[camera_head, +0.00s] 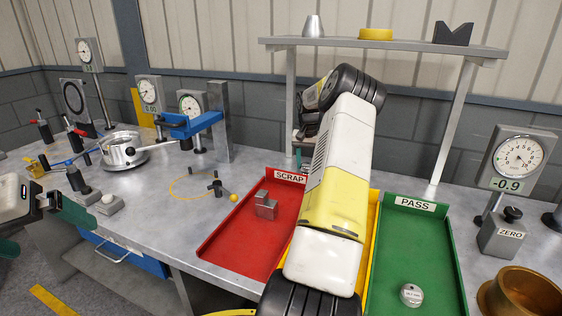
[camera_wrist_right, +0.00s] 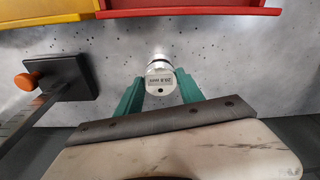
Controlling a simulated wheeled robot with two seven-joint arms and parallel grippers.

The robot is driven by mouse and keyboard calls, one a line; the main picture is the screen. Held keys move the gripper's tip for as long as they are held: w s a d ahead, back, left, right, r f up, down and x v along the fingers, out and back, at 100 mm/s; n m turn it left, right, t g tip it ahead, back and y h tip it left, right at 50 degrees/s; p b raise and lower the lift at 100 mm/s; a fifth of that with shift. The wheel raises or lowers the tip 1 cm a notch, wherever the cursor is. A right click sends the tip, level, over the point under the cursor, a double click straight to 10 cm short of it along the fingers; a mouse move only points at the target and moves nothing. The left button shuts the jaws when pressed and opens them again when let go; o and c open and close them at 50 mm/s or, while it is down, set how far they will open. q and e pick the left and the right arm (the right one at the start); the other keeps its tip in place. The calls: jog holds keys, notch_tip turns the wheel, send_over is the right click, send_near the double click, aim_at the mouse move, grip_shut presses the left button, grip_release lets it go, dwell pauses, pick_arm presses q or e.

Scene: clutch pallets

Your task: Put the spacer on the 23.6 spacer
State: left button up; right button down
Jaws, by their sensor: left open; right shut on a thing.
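My right gripper (camera_wrist_right: 160,90) has its green fingers on both sides of a small silver spacer (camera_wrist_right: 161,78), shut on it. The spacer's labelled end faces the wrist camera; the print is too small to read surely. A pale round part with a dark band (camera_wrist_right: 158,60) shows just beyond that end; I cannot tell whether it is the same piece or a second spacer under it. In the head view my right arm hides this gripper. Another silver spacer (camera_head: 411,294) stands in the green PASS tray (camera_head: 433,240). My left gripper (camera_head: 45,230) is open and empty at the left edge.
The red SCRAP tray (camera_head: 225,235) holds a grey stepped block (camera_head: 265,206). A yellow tray (camera_head: 372,240) lies partly under my arm. A dial gauge (camera_head: 518,157), a ZERO box (camera_head: 500,236) and a brass bowl (camera_head: 525,294) stand at right. A black-based stand (camera_wrist_right: 58,78) is left of my right gripper.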

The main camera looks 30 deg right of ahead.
aim_at(306, 167)
jog(key=shift+f, duration=0.2)
jog(key=c, duration=0.7)
grip_release()
jog(key=shift+f, duration=0.1)
jog(key=shift+c, duration=0.2)
notch_tip(306, 167, up, 12)
jog(key=s+a, duration=0.1)
